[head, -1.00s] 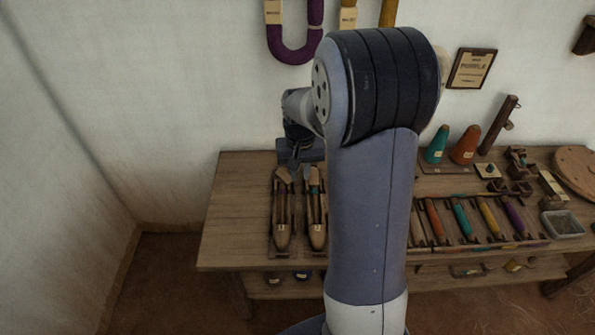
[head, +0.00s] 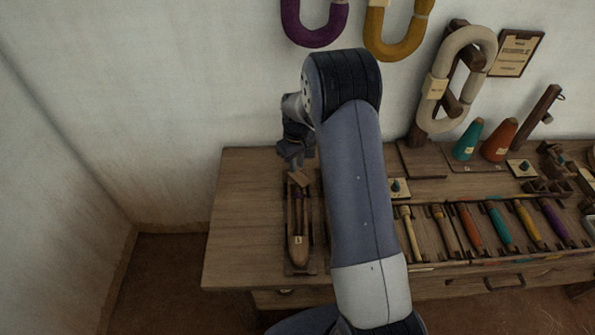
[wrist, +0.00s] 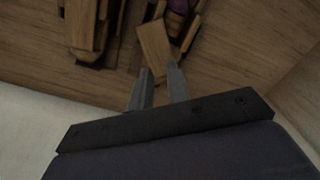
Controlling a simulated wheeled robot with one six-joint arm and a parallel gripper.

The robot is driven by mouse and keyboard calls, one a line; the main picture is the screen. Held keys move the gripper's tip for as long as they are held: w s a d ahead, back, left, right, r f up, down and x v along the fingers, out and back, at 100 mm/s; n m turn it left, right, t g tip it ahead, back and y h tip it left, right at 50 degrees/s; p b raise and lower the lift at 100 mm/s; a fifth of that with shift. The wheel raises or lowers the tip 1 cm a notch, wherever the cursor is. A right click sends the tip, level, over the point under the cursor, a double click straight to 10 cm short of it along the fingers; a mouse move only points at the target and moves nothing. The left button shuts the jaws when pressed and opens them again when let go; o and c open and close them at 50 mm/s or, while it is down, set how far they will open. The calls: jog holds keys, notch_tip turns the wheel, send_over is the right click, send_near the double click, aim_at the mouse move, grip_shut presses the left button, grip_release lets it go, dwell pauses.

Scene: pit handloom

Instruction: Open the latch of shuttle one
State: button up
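A wooden boat-shaped shuttle (head: 298,248) lies lengthwise in a holder at the left of the bench, with a pale tag too small to read surely. Purple thread shows inside it, also in the wrist view (wrist: 178,6). A flat wooden latch piece (head: 300,178) sits at its far end; in the wrist view the latch (wrist: 154,45) lies at an angle just beyond my fingertips. My gripper (head: 297,164) is above that far end.
A rack of coloured bobbins (head: 472,228) lies right of my arm. Teal (head: 467,140) and orange (head: 499,142) cones and a pale yarn hank (head: 457,80) stand behind. The bench's left end (head: 240,215) is clear; the wall is close behind.

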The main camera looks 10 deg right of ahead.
aim_at(297, 175)
jog(key=shift+f, duration=2.2)
jog(key=shift+c, duration=0.3)
grip_shut()
